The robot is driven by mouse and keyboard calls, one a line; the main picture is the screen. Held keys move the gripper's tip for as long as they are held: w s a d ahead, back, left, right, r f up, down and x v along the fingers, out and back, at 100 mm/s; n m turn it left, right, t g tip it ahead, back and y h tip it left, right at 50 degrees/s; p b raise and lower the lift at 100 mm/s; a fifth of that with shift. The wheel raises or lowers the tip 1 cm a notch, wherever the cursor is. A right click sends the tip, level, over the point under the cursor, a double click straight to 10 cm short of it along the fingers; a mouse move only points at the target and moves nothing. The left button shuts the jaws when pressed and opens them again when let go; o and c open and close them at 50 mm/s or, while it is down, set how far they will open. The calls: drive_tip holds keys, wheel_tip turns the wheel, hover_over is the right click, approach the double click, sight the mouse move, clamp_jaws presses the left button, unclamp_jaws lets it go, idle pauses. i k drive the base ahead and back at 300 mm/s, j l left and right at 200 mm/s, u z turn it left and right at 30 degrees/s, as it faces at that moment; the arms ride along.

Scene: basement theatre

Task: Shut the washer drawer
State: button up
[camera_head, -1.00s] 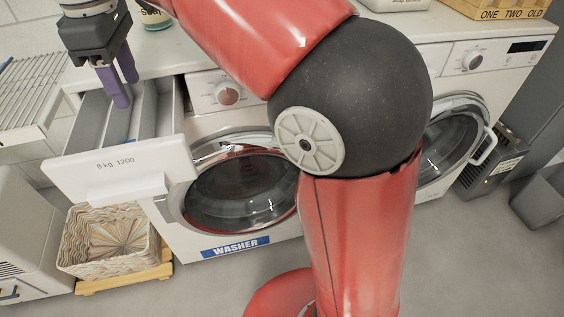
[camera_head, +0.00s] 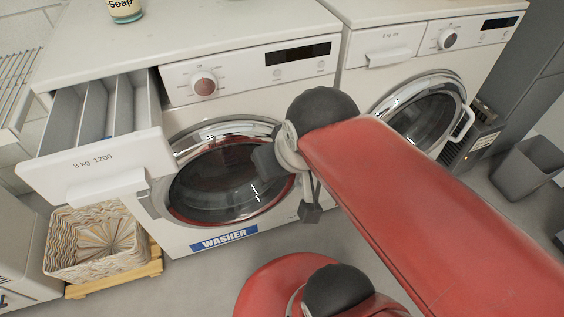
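The washer drawer (camera_head: 100,165) is pulled out at the upper left of the washer (camera_head: 231,75). Its white front, marked "8 kg 1200", stands well forward of the machine, and its grey compartments are uncovered. My gripper (camera_head: 310,210) seems to be the dark end parts of my arm in front of the round washer door, to the right of the drawer and apart from it. Its purple fingers do not show, so whether it is open or shut is unclear.
A soap bottle (camera_head: 124,8) stands on the washer's top. A woven basket (camera_head: 95,245) on a wooden base sits on the floor below the drawer. A grey bin (camera_head: 527,168) is further right.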

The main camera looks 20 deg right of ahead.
sight(72, 164)
drive_tip(key=j+u, duration=0.2)
drive_tip(key=u, duration=0.2)
drive_tip(key=j+u, duration=0.25)
drive_tip(key=u, duration=0.2)
drive_tip(key=k+l+z, duration=0.15)
drive_tip(key=k, duration=0.35)
drive_tip(key=k+l+z, duration=0.2)
drive_tip(key=k, duration=0.3)
